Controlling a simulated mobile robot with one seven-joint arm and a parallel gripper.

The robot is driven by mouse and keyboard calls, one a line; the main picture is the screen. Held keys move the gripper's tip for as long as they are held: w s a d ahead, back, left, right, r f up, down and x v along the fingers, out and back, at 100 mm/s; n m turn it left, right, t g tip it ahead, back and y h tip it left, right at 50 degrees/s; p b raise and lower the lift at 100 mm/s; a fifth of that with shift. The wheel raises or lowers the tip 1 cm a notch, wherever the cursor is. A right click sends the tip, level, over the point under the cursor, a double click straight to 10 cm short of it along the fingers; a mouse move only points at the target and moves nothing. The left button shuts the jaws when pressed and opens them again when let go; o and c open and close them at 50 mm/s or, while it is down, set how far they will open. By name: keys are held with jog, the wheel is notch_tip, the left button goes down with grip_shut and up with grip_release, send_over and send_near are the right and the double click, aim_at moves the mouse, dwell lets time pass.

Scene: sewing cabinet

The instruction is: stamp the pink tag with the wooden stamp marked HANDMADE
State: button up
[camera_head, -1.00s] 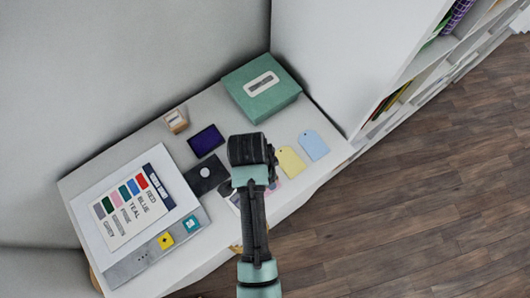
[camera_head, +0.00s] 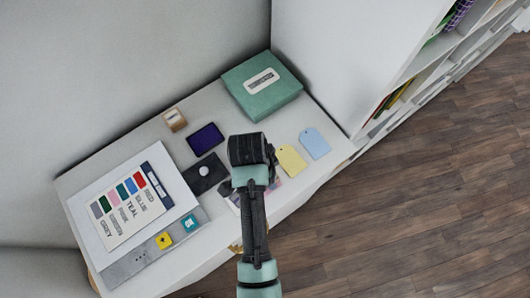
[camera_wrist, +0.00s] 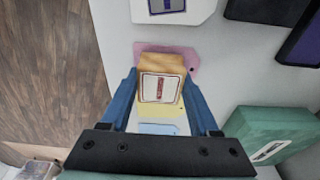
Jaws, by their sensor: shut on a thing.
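My gripper (camera_wrist: 160,100) is shut on a wooden stamp (camera_wrist: 163,65) in the wrist view. The stamp is a light wood block with a red-framed white label facing the camera; its lettering is too small to read. The pink tag (camera_wrist: 181,55) lies on the white desk directly behind the stamp in this view, partly covered by it. I cannot tell whether the stamp touches the tag. In the head view my gripper (camera_head: 251,150) is seen from above, and it hides the stamp and most of the pink tag.
The yellow tag (camera_head: 291,160) and blue tag (camera_head: 315,144) lie to the right. A purple ink pad (camera_head: 206,139) with its dark lid (camera_head: 205,175), another wooden stamp (camera_head: 175,119) and a green box (camera_head: 262,88) stand around. A colour chart (camera_head: 118,218) lies at left.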

jog(key=shift+f, duration=0.35)
dwell(0.7)
jog(key=shift+r+p, duration=3.6)
